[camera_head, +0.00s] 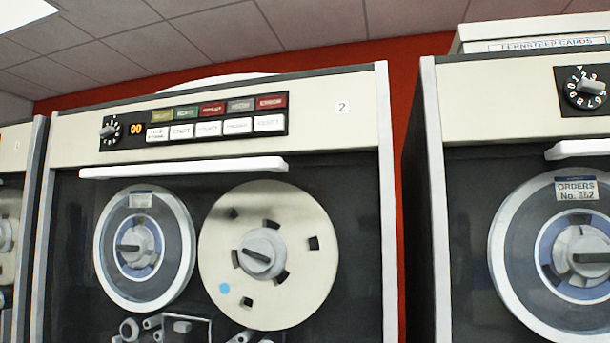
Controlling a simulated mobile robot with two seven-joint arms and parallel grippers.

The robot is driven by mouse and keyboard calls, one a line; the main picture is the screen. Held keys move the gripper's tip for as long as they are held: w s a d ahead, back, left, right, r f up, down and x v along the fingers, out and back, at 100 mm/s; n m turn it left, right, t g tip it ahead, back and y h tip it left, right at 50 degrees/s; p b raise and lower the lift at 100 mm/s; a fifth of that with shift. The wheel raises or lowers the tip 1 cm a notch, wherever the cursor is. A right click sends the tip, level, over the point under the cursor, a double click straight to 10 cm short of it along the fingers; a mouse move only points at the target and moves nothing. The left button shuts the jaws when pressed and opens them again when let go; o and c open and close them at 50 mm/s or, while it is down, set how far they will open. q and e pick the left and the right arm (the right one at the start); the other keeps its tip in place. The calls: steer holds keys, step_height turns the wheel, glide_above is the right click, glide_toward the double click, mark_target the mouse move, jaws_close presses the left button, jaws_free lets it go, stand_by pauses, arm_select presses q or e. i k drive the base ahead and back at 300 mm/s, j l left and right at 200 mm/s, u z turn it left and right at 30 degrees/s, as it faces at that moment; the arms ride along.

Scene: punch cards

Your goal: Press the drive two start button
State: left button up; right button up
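The tape drive marked 2 (342,107) stands in the middle of the head view. Its dark control panel (286,123) holds a lower row of white buttons under a row of coloured indicators. The second white button from the left appears to read START (181,131); the lettering is small and blurred. The white button on its left (157,133) has two lines of small text. More white buttons follow to the right. Neither of my grippers is in view, and nothing covers the panel.
A white handle bar (183,168) juts out below the panel, above two tape reels (146,248) and (268,254). Another drive (500,100) stands on the right across a narrow gap, and part of one shows at the left edge. A box (535,35) sits on the right drive.

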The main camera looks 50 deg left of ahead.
mark_target(188, 132)
steer(key=j+u, duration=0.15)
steer(key=u, duration=2.05)
